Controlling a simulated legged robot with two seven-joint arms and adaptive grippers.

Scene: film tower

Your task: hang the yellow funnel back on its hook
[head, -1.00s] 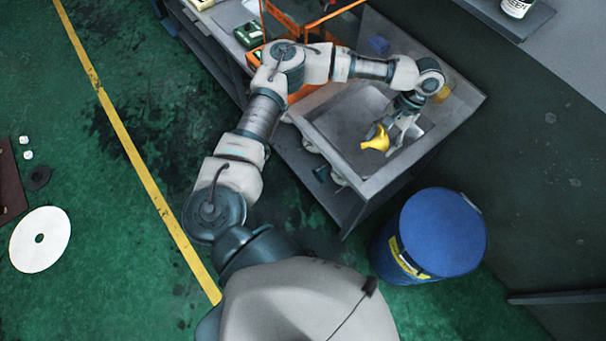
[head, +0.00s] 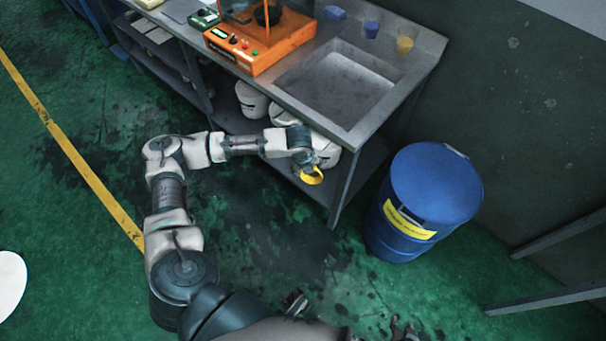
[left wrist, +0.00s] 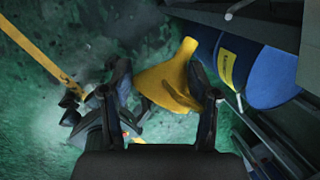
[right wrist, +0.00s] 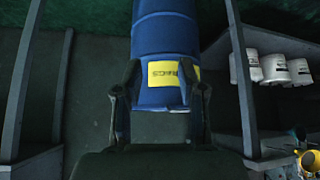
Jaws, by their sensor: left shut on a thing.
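The yellow funnel (head: 312,178) is held by my left gripper (head: 308,168), in front of the sink bench and left of the blue drum in the head view. In the left wrist view the funnel (left wrist: 168,82) sits between the two dark fingers, which are shut on it. It also shows at the lower right corner of the right wrist view (right wrist: 309,163). My right gripper (head: 350,316) is low at the bottom edge of the head view. In the right wrist view its fingers (right wrist: 163,90) are apart with nothing between them. I cannot make out the hook in any view.
The blue drum (head: 435,190) stands right of the bench sink (head: 345,85). Several white buckets (head: 252,99) are on the shelf below. An orange machine (head: 262,50), a blue cup (head: 371,29) and a yellow cup (head: 404,45) stand on top. The green floor in front is open.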

